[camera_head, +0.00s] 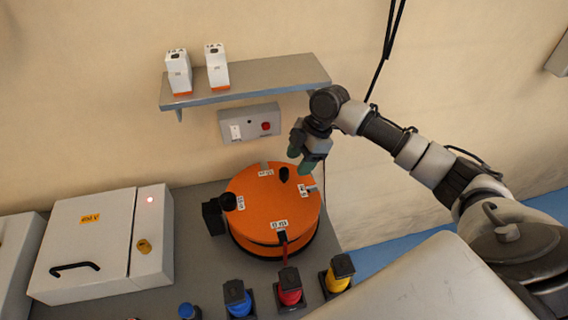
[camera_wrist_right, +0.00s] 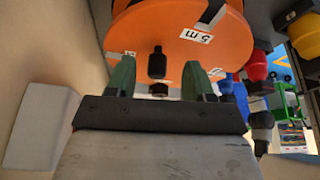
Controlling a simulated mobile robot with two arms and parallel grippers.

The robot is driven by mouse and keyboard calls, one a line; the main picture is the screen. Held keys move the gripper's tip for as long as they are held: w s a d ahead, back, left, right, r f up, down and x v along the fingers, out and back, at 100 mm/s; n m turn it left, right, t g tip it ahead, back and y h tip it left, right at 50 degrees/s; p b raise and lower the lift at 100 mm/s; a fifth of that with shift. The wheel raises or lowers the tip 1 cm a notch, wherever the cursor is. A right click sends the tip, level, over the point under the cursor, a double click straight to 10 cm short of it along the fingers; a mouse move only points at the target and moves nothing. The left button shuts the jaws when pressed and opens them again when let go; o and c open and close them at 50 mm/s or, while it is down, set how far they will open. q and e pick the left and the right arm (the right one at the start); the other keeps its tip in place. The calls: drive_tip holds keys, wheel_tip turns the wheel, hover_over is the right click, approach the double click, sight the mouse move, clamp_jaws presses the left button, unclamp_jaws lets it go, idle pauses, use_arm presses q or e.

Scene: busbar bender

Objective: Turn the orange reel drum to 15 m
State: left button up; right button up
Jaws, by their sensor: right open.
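The orange reel drum (camera_head: 262,206) lies flat on the grey bench, with several white labels around its top. A black knob (camera_head: 284,174) stands up from its far part. A red strip (camera_head: 284,246) is at its front edge, beside the front label (camera_head: 280,224), whose text I cannot read surely. My right gripper (camera_head: 308,160) is above the drum's far right edge. In the right wrist view, its green fingers (camera_wrist_right: 156,78) are open, with the knob (camera_wrist_right: 158,64) showing in the gap, apart from both. A "5 m" label (camera_wrist_right: 197,37) shows there. My left gripper is out of view.
Blue (camera_head: 237,298), red (camera_head: 289,287) and yellow (camera_head: 338,273) plugs stand in front of the drum. A white box (camera_head: 90,240) is at left. A wall shelf (camera_head: 250,78) with two white devices and a grey switch box (camera_head: 249,123) are behind the drum.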

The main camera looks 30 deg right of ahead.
sight(285, 169)
drive_tip(key=a, duration=0.2)
drive_tip(key=a+p, duration=0.1)
drive_tip(key=shift+w+a+r, duration=0.1)
drive_tip(key=shift+w+a, duration=0.15)
drive_tip(key=shift+w, duration=0.05)
drive_tip(key=shift+a+f, duration=0.1)
drive_tip(key=shift+f, duration=0.75)
drive_tip(key=shift+a+f, duration=0.15)
drive_tip(key=shift+f, duration=0.55)
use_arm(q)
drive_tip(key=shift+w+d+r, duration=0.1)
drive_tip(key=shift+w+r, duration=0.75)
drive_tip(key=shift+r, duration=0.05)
use_arm(e)
drive_tip(key=shift+c, duration=0.5)
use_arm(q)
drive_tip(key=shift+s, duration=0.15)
use_arm(e)
clamp_jaws()
